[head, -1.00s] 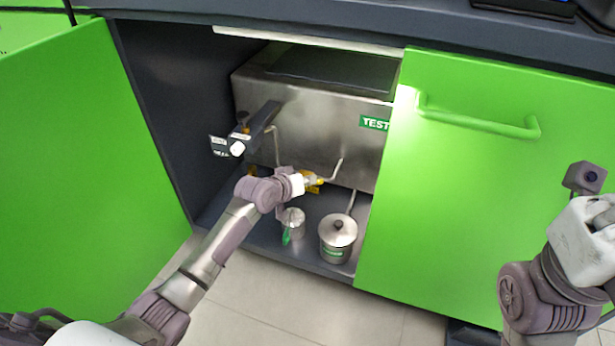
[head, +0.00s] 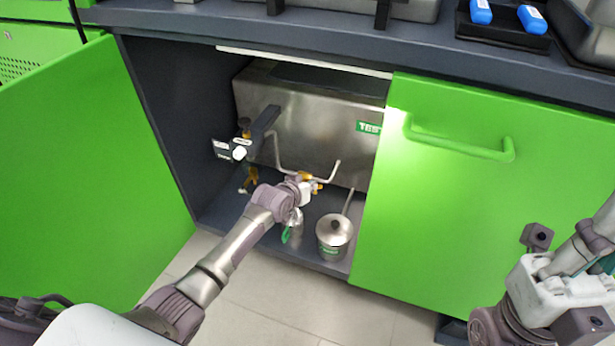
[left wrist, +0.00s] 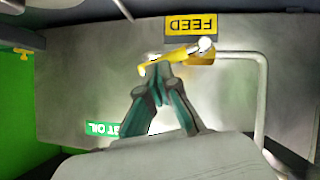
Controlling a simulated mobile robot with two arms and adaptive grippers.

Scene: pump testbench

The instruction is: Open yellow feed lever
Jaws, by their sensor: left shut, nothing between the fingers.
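The yellow feed lever (left wrist: 182,57) shows in the left wrist view just below the yellow FEED label (left wrist: 190,27), which appears upside down. The lever lies crosswise with a slight slant, with a silver fitting at its right end. My left gripper (left wrist: 160,74) is shut and empty, its fingertips at the left part of the lever and partly covering it. I cannot tell whether they touch it. In the head view my left gripper (head: 307,187) reaches into the open cabinet, with small yellow parts beside it. My right arm is at the lower right; its fingers are not visible.
A steel tank (head: 300,110) fills the cabinet. A lidded pot (head: 333,238) and a smaller metal can (head: 295,222) stand below the gripper. A bent pipe (left wrist: 262,95) runs right of the lever. The left green door (head: 80,170) is open; the right one (head: 455,190) is shut.

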